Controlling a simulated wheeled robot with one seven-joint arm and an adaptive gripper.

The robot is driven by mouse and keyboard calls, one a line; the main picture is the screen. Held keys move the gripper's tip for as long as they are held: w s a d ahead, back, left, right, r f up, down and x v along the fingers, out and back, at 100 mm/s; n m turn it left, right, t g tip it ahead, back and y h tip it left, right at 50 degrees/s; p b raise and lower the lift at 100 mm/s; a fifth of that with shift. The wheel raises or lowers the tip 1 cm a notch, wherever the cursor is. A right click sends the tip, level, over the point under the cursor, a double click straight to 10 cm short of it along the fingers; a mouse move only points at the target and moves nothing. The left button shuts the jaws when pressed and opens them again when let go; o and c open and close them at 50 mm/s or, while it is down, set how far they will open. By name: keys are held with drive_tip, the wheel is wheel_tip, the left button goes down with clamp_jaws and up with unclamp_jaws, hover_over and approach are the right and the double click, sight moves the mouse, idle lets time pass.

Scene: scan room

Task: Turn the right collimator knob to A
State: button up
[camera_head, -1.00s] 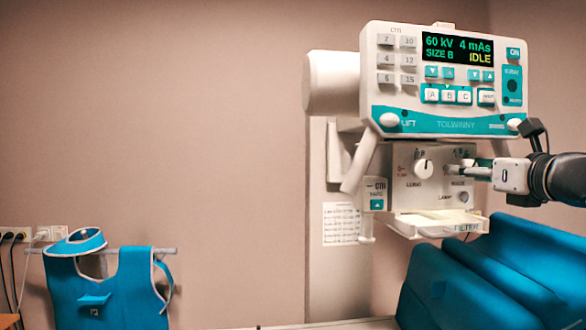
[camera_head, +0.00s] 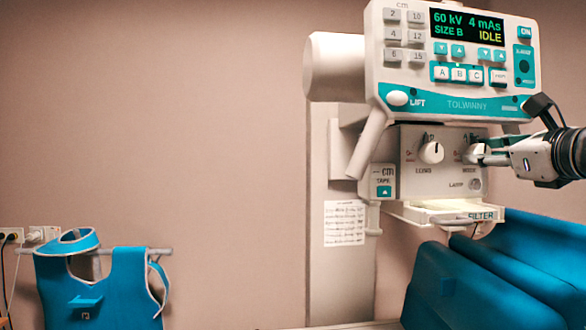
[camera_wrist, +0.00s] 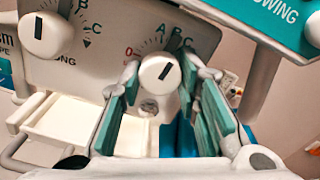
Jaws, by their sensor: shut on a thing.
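Around the knob are a red 0 and the letters A, B and C (camera_wrist: 173,38). The pointer line tilts up and to the right, toward the B and C side. The exact letter is hard to tell from this angle.
The left collimator knob (camera_head: 431,152) is close by on the same panel. The control console (camera_head: 455,65) overhangs above, reading SIZE B and IDLE. A filter tray (camera_head: 445,212) juts out below. A blue padded chair (camera_head: 490,275) stands lower right. A blue apron (camera_head: 98,285) hangs far left.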

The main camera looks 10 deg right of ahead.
drive_tip(key=n+b, duration=0.4)
drive_tip(key=n, duration=0.1)
drive_tip(key=shift+f+b, duration=0.1)
drive_tip(key=shift+b, duration=0.3)
idle(0.4)
drive_tip(key=o, duration=1.2)
drive_tip(key=shift+c, duration=0.2)
drive_tip(key=s, duration=1.2)
drive_tip(key=shift+d, duration=0.25)
